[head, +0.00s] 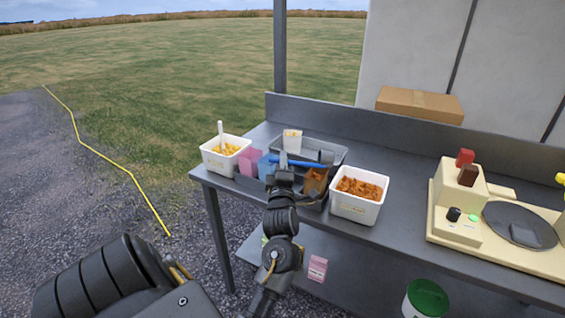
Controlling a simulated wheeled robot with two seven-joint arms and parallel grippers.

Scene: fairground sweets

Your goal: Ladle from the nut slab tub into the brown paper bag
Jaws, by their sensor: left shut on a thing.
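The nut slab tub (355,209) is a white tub with orange-brown chunks, on the counter right of my left gripper. The brown paper bag (316,180) stands in the grey tray between my gripper and that tub, partly hidden. My left gripper (284,170) is at the tray, seen from behind, and is shut on a ladle with a blue handle (308,164). The handle runs rightward above the bag. The ladle's bowl cannot be made out clearly. My right gripper is out of view.
A white tub with yellow pieces (226,162) and a white handle stands at left. Pink (250,162) and blue bags and a small white cup (292,140) are around the tray (340,151). A cream machine with a dark plate (520,226) is at right. The counter between is clear.

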